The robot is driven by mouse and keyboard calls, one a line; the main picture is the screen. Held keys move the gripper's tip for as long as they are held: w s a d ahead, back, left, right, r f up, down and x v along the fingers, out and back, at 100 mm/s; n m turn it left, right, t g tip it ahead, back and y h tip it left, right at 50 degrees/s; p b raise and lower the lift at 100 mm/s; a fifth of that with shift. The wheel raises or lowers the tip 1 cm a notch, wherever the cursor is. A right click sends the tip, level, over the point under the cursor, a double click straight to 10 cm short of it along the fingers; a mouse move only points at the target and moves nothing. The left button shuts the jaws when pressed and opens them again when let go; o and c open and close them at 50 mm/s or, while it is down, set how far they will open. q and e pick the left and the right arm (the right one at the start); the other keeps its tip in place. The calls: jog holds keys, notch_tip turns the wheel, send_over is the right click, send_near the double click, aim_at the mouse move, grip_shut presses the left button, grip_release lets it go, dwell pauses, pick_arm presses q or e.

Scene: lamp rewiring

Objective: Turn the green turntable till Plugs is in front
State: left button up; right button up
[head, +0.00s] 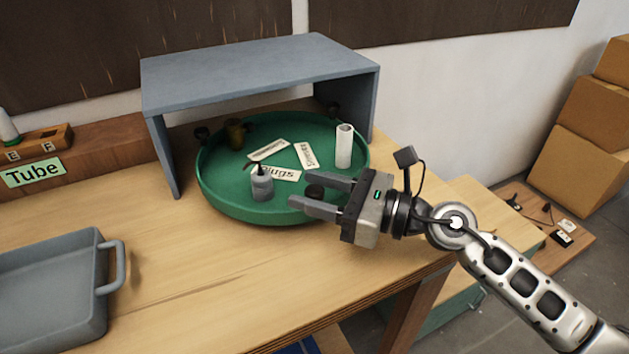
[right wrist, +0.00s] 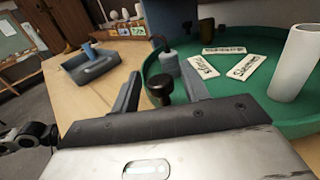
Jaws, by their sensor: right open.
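The green turntable (head: 225,201) sits on the bench, partly under a grey shelf. The Plugs label (head: 283,174) lies in its front part, partly behind a grey bottle (head: 262,186); it also shows in the right wrist view (right wrist: 203,67). The Sleeves label (head: 307,156) lies right of and behind it. A third label (head: 268,150) at the back is not readable. Dark knobs (head: 202,132) stand around the rim. My right gripper (head: 314,192) is open at the front right rim, its fingers on either side of a dark knob (right wrist: 160,88). My left gripper is out of view.
The grey shelf (head: 260,72) roofs the turntable's back, with side walls close by. A white cylinder (head: 344,148) and an olive-brown piece (head: 235,133) stand on the turntable. A grey tray (head: 50,290) is at the front left. The bench between them is clear.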

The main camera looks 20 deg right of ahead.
aim_at(339, 194)
jog(key=shift+w+a, duration=0.1)
